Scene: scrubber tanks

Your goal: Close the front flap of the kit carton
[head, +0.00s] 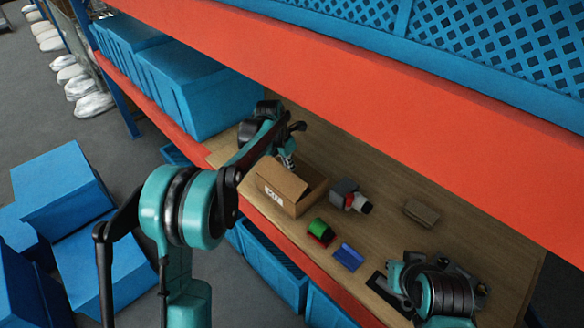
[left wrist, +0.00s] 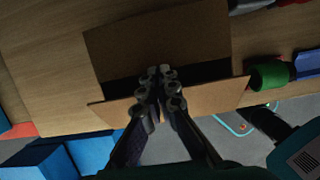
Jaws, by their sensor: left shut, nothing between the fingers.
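The kit carton (head: 302,191) is a brown cardboard box with dark and white print, standing on the wooden shelf near its front edge. In the left wrist view, one wide flap (left wrist: 195,40) lies on the far side of a dark gap. The front flap (left wrist: 215,97) is on the near side and sticks out past both ends of the gap. My left gripper (left wrist: 160,74) is shut and empty, with its fingertips over the gap, across the middle of the front flap. Whether it touches the flap cannot be told.
A green and red item (head: 320,231), a blue item (head: 348,257), a grey and red item (head: 349,196) and a small brown box (head: 421,212) lie right of the carton. My right arm (head: 440,292) is at lower right, its fingers indistinct. An orange beam (head: 380,85) crosses above.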

